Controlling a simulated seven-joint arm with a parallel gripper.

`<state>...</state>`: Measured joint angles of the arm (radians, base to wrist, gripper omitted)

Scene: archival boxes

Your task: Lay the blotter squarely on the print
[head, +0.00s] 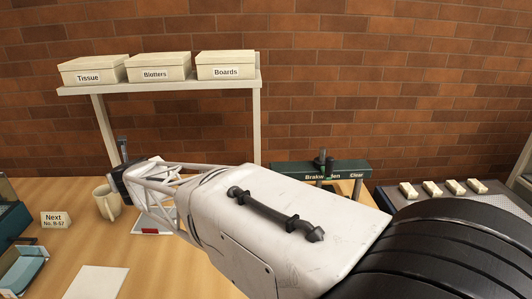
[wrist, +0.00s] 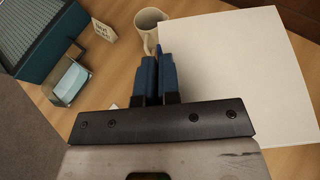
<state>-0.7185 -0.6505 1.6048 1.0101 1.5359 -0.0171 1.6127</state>
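A large plain white sheet, which I take as the blotter (wrist: 240,75), fills the right of the wrist view, raised and overlapping the mug. My gripper (wrist: 158,62) has its blue fingers close together at the sheet's left edge and appears shut on it. In the head view my gripper (head: 120,172) is at the left, above and behind the mug; a pale part of the sheet shows beside it. A white sheet with a red strip (head: 150,231) lies on the table, mostly hidden by my arm; it may be the print.
A mug (head: 107,202) and a "Next" sign (head: 55,220) stand at left. A clear tray (head: 22,268) is near the left edge. A plain white sheet (head: 97,282) lies in front. A shelf (head: 160,87) with boxes stands behind; a green press (head: 320,170) is beyond my arm.

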